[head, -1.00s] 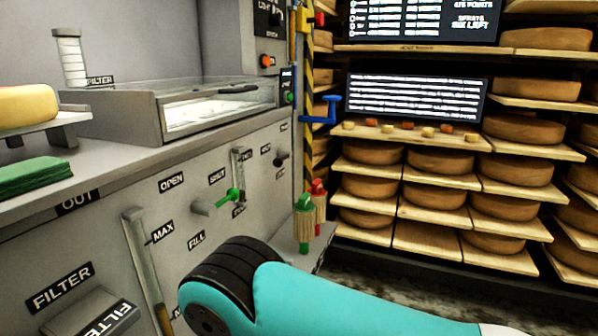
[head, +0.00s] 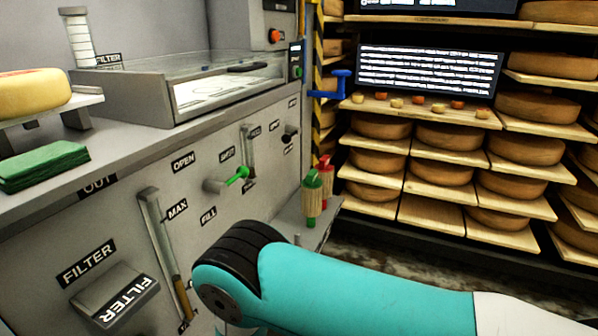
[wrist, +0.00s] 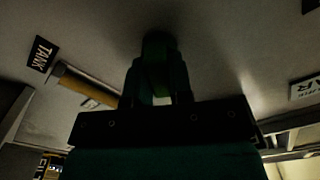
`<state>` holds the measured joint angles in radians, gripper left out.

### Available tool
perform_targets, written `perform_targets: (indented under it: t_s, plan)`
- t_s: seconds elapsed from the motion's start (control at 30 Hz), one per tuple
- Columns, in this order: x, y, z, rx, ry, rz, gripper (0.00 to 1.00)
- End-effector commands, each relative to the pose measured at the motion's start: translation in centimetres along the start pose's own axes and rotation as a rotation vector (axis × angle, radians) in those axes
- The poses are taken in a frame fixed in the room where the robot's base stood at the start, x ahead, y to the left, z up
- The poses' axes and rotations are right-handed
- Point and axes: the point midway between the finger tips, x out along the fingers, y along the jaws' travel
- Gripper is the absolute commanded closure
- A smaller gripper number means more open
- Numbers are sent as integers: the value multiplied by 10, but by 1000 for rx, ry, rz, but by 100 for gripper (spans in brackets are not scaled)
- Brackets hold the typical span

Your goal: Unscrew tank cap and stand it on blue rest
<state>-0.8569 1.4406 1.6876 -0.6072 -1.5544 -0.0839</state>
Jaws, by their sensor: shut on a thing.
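In the wrist view my gripper (wrist: 158,65) is shut on a dark green thing (wrist: 156,78) at the grey wall, likely the tank cap. It is too dark to make out the cap's outline or whether it is still seated. A TANK label (wrist: 41,53) is on the wall to the left. In the head view my turquoise arm hides the gripper and the cap. A blue bracket (head: 330,85) sticks out by the striped post; I cannot tell whether it is the blue rest.
An amber gauge tube (wrist: 86,85) runs beside the gripper in the wrist view. The front panel has a FILTER box (head: 112,297), a sight tube (head: 160,240) and a green-handled valve (head: 236,175). Cheese shelves (head: 440,165) stand behind.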

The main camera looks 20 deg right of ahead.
Motion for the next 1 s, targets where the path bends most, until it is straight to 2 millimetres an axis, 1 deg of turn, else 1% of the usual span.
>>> perform_targets:
  t_s: [0.2, 0.23, 0.33, 0.37, 0.63, 0.77, 0.87, 0.93, 1.0]
  plan:
    - [-1, -1, 2, -1, -4, -1, 100]
    - [-1, -1, 2, -1, -4, -1, 75]
    - [-1, 0, 1, 0, -3, -1, 52]
    - [-1, 0, 1, 0, -3, 0, 50]
    - [-1, 0, 0, 0, -2, 1, 50]
    - [-8, 0, 1, 0, -2, 4, 50]
    - [-21, 0, 1, -1, -3, 5, 50]
    - [-34, -2, 0, -2, -6, -2, 50]
    - [-53, -1, 0, -1, -7, 3, 50]
